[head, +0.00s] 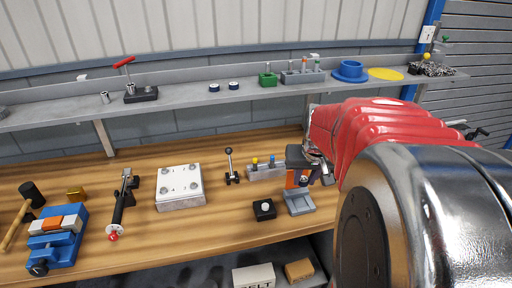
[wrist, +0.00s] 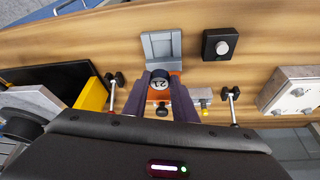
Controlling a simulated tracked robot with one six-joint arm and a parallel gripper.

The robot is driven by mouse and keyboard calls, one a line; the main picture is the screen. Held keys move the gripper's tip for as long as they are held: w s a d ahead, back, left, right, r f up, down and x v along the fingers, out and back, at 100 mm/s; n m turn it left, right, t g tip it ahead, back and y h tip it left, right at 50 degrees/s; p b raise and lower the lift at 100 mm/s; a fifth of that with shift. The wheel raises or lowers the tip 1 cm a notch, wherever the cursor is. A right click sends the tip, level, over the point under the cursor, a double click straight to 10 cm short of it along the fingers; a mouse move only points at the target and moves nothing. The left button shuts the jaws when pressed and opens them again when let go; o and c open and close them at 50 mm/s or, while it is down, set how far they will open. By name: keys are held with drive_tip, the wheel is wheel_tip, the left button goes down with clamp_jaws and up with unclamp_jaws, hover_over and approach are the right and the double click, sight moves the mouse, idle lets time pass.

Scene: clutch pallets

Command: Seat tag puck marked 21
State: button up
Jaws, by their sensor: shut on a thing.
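The tag puck (wrist: 160,80) is dark with a white top marked 21. It sits between the two fingers of my gripper (wrist: 161,76) in the wrist view, and the fingers are shut on it. A grey fixture (wrist: 160,45) with a raised plate lies just beyond the puck. In the head view my gripper (head: 314,174) is at the right of the bench, above and behind the grey fixture (head: 300,205). The puck (head: 304,180) shows small there. I cannot tell whether it touches the fixture.
A black box with a white button (head: 264,210) stands left of the fixture. A lever (head: 231,168) and a bolted plate (head: 180,188) are further left. Bare wood lies between them.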

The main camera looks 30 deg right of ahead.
drive_tip(key=shift+f, duration=2.35)
drive_tip(key=shift+s+f, duration=0.1)
drive_tip(key=shift+f, duration=1.55)
idle(0.8)
drive_tip(key=o, duration=1.1)
drive_tip(key=shift+o, duration=0.7)
drive_tip(key=shift+o, duration=1.2)
drive_tip(key=shift+r, duration=0.15)
drive_tip(key=shift+r, duration=3.35)
